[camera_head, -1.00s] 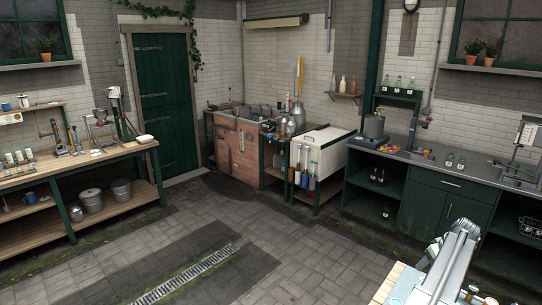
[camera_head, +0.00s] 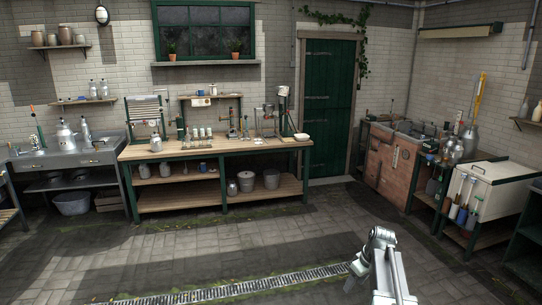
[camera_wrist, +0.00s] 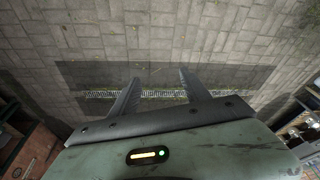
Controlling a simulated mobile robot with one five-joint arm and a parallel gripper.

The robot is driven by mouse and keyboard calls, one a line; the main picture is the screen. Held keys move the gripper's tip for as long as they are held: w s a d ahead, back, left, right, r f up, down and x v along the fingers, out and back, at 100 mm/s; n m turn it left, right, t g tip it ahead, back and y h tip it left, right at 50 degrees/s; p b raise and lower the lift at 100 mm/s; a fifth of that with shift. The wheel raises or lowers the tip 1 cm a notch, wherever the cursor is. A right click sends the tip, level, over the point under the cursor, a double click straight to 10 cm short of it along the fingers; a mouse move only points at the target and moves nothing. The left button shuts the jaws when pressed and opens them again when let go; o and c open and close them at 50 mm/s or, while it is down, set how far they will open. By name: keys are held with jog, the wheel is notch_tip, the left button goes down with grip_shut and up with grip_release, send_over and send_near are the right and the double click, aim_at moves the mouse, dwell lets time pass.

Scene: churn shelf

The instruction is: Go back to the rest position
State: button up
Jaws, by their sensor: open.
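My gripper shows in the wrist view (camera_wrist: 158,95) with its two dark fingers apart and nothing between them. It hangs above the paved floor, over the drain grate (camera_wrist: 160,93). In the head view my arm is folded at the lower right, and the gripper end (camera_head: 357,272) is small and partly hidden by the arm.
A wooden workbench (camera_head: 217,149) with jars and tools stands against the back wall. A metal sink (camera_head: 68,158) is at the left. A green door (camera_head: 328,107), a brick trough (camera_head: 384,166) and a white chest (camera_head: 497,185) stand to the right. The paved floor (camera_head: 200,262) ahead is clear.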

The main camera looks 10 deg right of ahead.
jog(key=s+a+f+g, duration=0.1)
jog(key=s+a, duration=0.2)
jog(key=a, duration=0.9)
jog(key=s+a+g, duration=0.1)
jog(key=s+a, duration=0.3)
jog(key=a, duration=0.7)
jog(key=s+m+h, duration=0.1)
jog(key=s+m, duration=0.3)
jog(key=s, duration=0.2)
jog(key=shift+s+m+g, duration=0.15)
jog(key=shift+m+g, duration=0.15)
jog(key=shift+m, duration=0.1)
